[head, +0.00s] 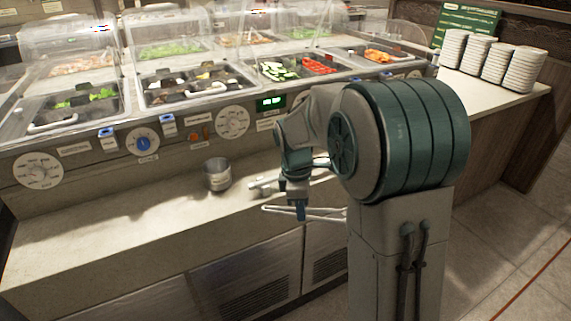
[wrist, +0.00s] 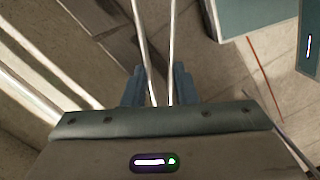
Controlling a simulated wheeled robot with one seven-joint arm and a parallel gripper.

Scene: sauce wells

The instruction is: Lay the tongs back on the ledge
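The metal tongs (head: 278,209) are held crosswise in my gripper (head: 299,208), their closed-looking arms sticking out to both sides. In the wrist view, the two thin arms of the tongs (wrist: 172,50) run between the blue fingers of my gripper (wrist: 159,88), which are closed around them. The ledge (head: 110,222) is the long pale shelf below the sauce-well panel. In the head view the tongs appear at the ledge's front edge, off its surface, with floor below them in the wrist view. My arm hides the ledge's right part.
A metal cup (head: 217,175) stands on the ledge left of my gripper. A pale object (head: 262,187), partly hidden, lies beside my gripper. Covered food wells (head: 190,88) rise behind the ledge. Plate stacks (head: 487,60) stand on the right counter. The ledge's left part is clear.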

